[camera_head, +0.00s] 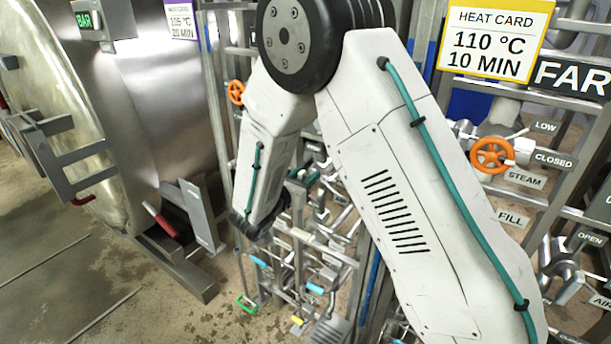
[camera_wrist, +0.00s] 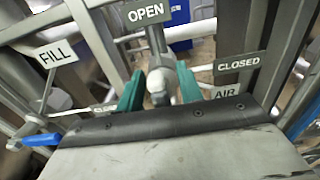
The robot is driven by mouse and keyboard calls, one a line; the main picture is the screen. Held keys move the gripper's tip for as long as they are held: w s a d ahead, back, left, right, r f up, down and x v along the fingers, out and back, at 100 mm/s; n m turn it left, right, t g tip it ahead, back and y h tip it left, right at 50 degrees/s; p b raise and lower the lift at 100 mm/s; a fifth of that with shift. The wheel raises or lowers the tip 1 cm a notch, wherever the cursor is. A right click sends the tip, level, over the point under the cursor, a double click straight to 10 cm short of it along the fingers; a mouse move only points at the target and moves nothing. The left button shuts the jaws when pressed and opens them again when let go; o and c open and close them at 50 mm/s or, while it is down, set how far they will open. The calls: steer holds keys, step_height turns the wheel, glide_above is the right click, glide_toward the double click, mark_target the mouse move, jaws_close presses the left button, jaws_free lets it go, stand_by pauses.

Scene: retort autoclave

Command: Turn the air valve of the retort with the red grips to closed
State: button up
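In the wrist view, a grey metal valve handle (camera_wrist: 160,82) stands between the teal fingers of my gripper (camera_wrist: 160,92). The fingers are apart, one on each side of it, and I cannot see clear contact. The OPEN plate (camera_wrist: 146,12) is above the handle, the CLOSED plate (camera_wrist: 237,64) to its right and the AIR plate (camera_wrist: 226,92) below that. The handle's exact angle is hard to tell. In the head view, the steel retort at left (camera_head: 135,95) has a red grip (camera_head: 160,218). My arm hides much of the valve area there.
A FILL plate (camera_wrist: 57,53) and a blue grip (camera_wrist: 40,139) are left of my gripper. Pipes and rails crowd around it. At right in the head view are an orange handwheel (camera_head: 491,155) and another OPEN plate (camera_head: 589,238). Clear floor (camera_head: 60,290) lies at lower left.

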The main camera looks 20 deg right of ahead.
steer(key=shift+d, duration=0.1)
jaws_close()
steer(key=shift+m, duration=0.3)
steer(key=shift+s+d+f+m, duration=0.25)
steer(key=shift+f+m, duration=0.1)
steer(key=shift+m, duration=2.5)
steer(key=shift+s+d+f+m, duration=0.15)
steer(key=shift+s+f+m, duration=0.2)
steer(key=shift+m, duration=2.55)
steer(key=shift+s+d+f+m, duration=0.2)
steer(key=shift+f+m, duration=0.15)
steer(key=shift+m, duration=2.5)
